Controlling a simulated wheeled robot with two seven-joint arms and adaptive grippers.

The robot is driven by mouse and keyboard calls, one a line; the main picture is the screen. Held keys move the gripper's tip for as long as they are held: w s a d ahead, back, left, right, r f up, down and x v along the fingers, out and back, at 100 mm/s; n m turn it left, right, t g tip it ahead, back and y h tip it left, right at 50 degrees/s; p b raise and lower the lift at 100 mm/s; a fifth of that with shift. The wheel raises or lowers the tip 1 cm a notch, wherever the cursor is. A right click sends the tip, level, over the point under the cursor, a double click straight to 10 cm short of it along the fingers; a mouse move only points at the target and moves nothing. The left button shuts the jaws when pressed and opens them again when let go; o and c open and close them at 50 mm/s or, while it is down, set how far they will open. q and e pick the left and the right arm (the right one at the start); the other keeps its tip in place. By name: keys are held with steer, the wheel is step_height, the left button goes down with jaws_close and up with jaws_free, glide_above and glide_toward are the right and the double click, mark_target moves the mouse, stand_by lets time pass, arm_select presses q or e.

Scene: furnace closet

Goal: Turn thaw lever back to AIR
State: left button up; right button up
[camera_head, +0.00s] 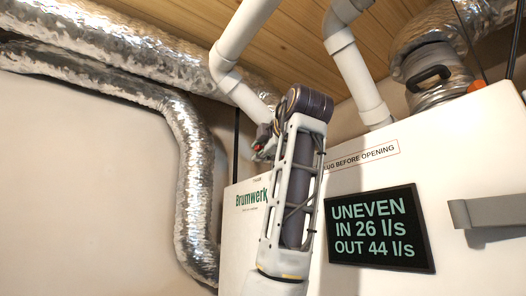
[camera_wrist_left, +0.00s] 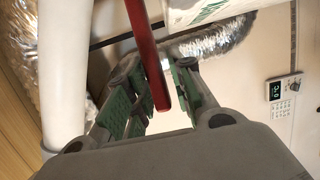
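The red lever (camera_wrist_left: 147,55) comes down from the top of the left wrist view, and its lower end lies between my left gripper's fingers. My left gripper (camera_wrist_left: 160,92) is open, with green-padded fingers on either side of the lever; I cannot tell whether either pad touches it. In the head view my left gripper (camera_head: 263,142) is small and partly hidden behind my own arm, with a bit of red at it. No AIR marking is readable. My right gripper is not in view.
The white Brumwerk unit (camera_head: 345,165) carries a dark display (camera_head: 380,228) reading "UNEVEN IN 26 l/s OUT 44 l/s". White pipes (camera_head: 243,40) and foil ducts (camera_head: 190,140) crowd the upper area. A grey bar (camera_head: 490,211) juts at right. A small control panel (camera_wrist_left: 283,88) is on the wall.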

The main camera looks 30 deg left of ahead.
arm_select(q)
steer(key=v, duration=1.2)
stand_by(0.3)
